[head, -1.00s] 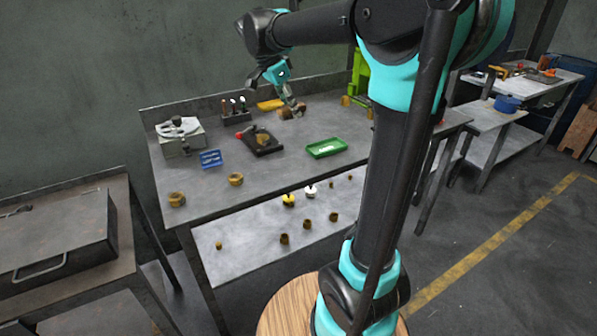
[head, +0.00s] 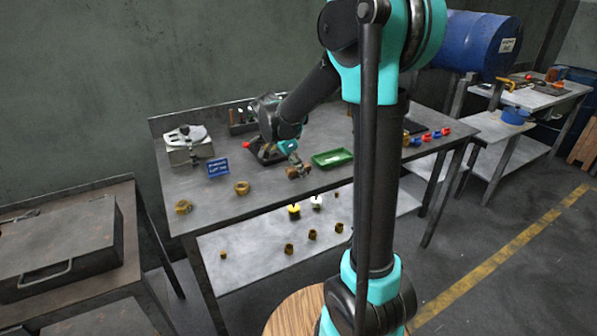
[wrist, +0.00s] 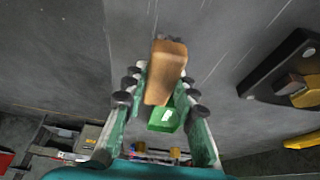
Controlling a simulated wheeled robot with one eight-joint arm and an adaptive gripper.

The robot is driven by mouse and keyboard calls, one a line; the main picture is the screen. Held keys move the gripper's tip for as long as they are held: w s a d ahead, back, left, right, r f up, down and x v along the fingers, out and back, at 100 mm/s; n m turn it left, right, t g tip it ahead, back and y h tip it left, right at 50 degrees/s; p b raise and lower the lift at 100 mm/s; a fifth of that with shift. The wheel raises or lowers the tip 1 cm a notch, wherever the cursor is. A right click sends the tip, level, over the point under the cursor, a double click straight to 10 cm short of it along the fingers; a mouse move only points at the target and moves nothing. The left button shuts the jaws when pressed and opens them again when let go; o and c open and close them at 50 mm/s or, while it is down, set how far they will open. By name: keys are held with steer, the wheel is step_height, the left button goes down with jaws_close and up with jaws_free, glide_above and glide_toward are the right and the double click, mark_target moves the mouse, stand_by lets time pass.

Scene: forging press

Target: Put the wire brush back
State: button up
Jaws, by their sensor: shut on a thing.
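The wire brush shows as a brown, wood-like block (wrist: 166,72) between my fingers in the wrist view; its bristles cannot be made out. In the head view the brush (head: 299,173) is small and brown at my fingertips, near the table's front edge. My gripper (head: 295,163) is shut on it and points down, left of and in front of the green tray (head: 332,158). Whether the brush touches the table top is hard to tell. The green tray also shows beyond the brush in the wrist view (wrist: 163,119).
A dark fixture with a brass-coloured piece (wrist: 295,78) lies beside the gripper. A tool rack (head: 240,120) stands behind my arm. The front strip right of the rings looks clear.

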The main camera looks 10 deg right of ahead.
steer(key=shift+f, duration=0.65)
steer(key=shift+f, duration=0.15)
steer(key=o, duration=1)
steer(key=v, duration=1.2)
steer(key=s+d+f+n+t+y, duration=0.1)
steer(key=s+d+f+n+y, duration=0.1)
steer(key=s+d+f+n, duration=0.2)
steer(key=s+d+f+n+t+y, duration=0.1)
steer(key=s+d+f+n, duration=0.3)
steer(key=s+f+n, duration=0.6)
steer(key=s+f+y, duration=0.1)
steer(key=s+f, duration=0.2)
steer(key=s, duration=0.3)
steer(key=shift+s+d+f+t, duration=0.25)
steer(key=shift+s+t, duration=0.1)
steer(key=shift+t, duration=0.05)
